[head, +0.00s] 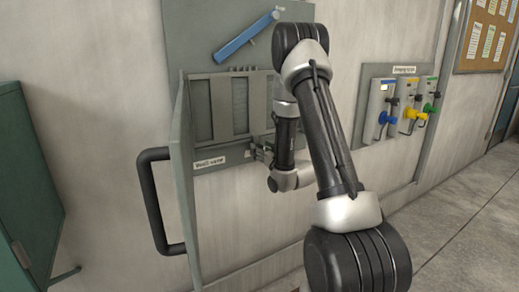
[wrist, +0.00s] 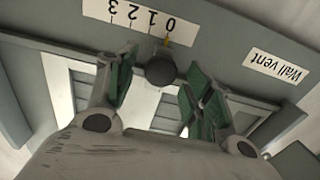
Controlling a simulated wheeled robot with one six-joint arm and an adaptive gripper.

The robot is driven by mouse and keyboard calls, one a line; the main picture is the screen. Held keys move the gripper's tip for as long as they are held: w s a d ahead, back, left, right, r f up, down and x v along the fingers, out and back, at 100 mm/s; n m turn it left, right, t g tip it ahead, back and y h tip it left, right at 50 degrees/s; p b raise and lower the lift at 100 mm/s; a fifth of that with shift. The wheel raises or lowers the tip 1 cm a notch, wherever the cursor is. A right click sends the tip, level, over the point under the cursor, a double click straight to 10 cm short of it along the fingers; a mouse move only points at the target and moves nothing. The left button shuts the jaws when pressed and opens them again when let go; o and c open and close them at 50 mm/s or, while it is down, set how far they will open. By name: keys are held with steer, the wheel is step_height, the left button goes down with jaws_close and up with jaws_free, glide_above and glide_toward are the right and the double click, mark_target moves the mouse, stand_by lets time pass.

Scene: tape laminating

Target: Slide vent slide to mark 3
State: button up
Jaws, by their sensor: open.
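The wall vent (head: 230,105) is a grey slatted panel behind an open door, with a "Wall vent" label below it. In the wrist view the picture is upside down, and a scale plate (wrist: 215,40) carries marks 0, 1, 2 and 3. A small yellow pointer (wrist: 166,40) stands at about mark 0. A dark round knob (wrist: 160,70) of the vent slide lies by the pointer. My gripper (wrist: 159,77) is open, with one green-padded finger on each side of the knob. I cannot tell whether either pad touches it. In the head view my gripper (head: 262,152) is at the panel's lower right.
The open vent door (head: 184,190) with its black handle (head: 155,205) stands out left of the gripper. A blue lever (head: 246,36) is above the vent. A panel with blue, yellow and green valves (head: 403,110) is to the right. A green cabinet (head: 25,190) stands far left.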

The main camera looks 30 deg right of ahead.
steer(key=shift+w, duration=1)
jaws_close()
steer(key=d, duration=0.7)
steer(key=shift+w+d, duration=0.15)
steer(key=shift+d, duration=0.3)
jaws_free()
steer(key=s, duration=1.2)
steer(key=shift+d, duration=0.25)
